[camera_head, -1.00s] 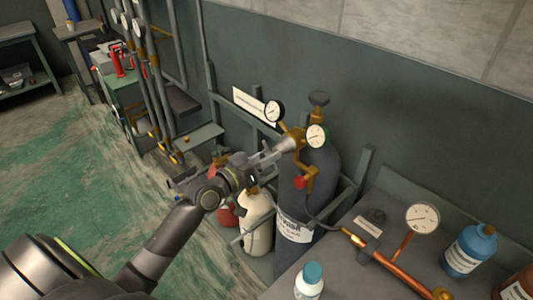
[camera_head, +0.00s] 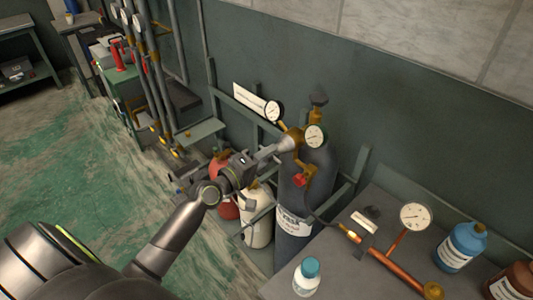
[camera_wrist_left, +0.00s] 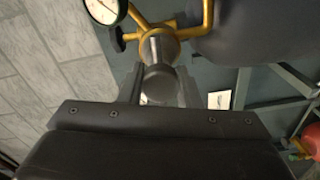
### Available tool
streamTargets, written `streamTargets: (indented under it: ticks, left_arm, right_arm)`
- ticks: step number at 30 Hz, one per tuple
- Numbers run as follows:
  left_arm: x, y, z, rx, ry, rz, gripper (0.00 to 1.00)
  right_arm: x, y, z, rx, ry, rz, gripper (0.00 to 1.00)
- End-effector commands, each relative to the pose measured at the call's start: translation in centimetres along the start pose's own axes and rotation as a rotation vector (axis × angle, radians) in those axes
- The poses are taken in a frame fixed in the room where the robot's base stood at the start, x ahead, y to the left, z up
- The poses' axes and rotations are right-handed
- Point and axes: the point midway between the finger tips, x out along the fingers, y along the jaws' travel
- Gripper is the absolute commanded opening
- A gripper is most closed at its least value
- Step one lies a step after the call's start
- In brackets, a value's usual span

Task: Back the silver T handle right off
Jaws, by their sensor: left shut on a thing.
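The silver T handle (camera_head: 289,143) sticks out of the brass regulator (camera_head: 299,134) on top of the dark grey cylinder (camera_head: 297,190). The handle's crossbar cannot be made out between the fingers. My right gripper is not in view.
Two gauges (camera_head: 315,136) (camera_head: 273,111) sit close around the grip. A red cylinder (camera_head: 226,200) and a cream cylinder (camera_head: 256,215) stand below my left wrist. A bench (camera_head: 330,262) with bottles, a gauge and copper pipe is at the lower right.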

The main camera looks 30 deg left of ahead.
Motion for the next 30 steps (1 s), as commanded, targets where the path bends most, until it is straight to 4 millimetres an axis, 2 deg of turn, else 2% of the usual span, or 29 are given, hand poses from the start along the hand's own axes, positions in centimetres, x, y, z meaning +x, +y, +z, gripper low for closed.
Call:
streamTargets:
  ticks: [9, 22, 23, 27, 30]
  left_arm:
    - [-0.01, -0.05, 0.0, -0.086, 0.0, -0.001, 0.08]
    - [-0.01, -0.08, 0.01, -0.097, 0.0, -0.001, 0.08]
    - [-0.01, -0.08, 0.01, -0.096, 0.0, -0.001, 0.32]
    - [-0.01, -0.07, 0.01, -0.096, 0.0, -0.001, 0.5]
    - [-0.01, -0.05, 0.0, -0.095, 0.0, -0.001, 0.52]
  right_arm:
    - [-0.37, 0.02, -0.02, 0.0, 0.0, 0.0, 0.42]
    - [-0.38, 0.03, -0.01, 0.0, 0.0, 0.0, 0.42]
    - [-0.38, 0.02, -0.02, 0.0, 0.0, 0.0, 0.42]
    - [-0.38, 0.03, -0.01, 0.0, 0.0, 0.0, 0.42]
    - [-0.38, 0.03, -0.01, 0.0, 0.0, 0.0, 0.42]
